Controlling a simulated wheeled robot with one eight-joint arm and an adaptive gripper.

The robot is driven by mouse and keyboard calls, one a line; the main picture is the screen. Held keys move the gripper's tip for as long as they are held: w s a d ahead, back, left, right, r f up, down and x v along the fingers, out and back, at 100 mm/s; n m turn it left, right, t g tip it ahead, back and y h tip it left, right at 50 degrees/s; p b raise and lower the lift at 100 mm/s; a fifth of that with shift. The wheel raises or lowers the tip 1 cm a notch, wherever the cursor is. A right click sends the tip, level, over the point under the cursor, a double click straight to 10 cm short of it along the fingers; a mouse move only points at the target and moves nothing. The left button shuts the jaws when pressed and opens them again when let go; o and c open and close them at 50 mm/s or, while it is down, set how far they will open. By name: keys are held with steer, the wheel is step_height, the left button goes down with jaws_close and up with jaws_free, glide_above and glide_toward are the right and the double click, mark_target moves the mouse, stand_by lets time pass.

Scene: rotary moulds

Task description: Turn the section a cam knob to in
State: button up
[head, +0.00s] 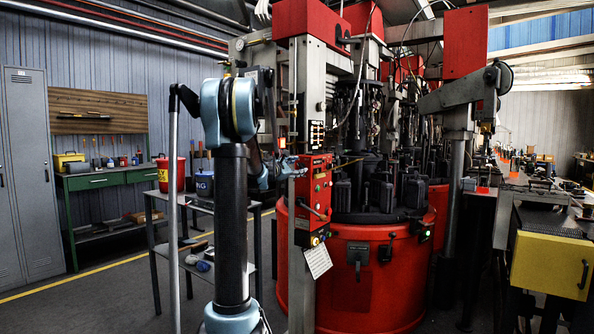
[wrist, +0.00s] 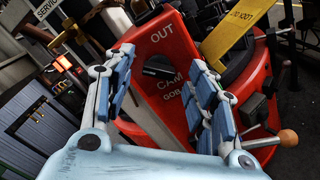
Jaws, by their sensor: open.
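The red control panel (head: 313,195) stands on a grey post in front of the machine. In the head view my gripper (head: 285,170) is at the panel's left side.
A lever with a wooden ball (wrist: 288,137) sticks out right of the panel in the wrist view. The red round machine base (head: 365,280) is behind the panel. A side table (head: 200,205) with pots stands left of my arm.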

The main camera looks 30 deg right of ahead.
steer(key=v, duration=1)
steer(key=shift+f, duration=0.15)
steer(key=s+a+f+m+g+y, duration=0.2)
steer(key=s+a+f+m+y, duration=0.4)
steer(key=s+a+f, duration=1.1)
steer(key=s+a+f+m+g+y, duration=0.2)
steer(key=s+a+f+m+y, duration=0.5)
steer(key=s+a+f, duration=1)
steer(key=s+a+y, duration=0.3)
steer(key=a, duration=0.4)
steer(key=shift+s+a+g+y, duration=0.2)
steer(key=shift+a+g+y, duration=0.1)
steer(key=shift+a, duration=0.1)
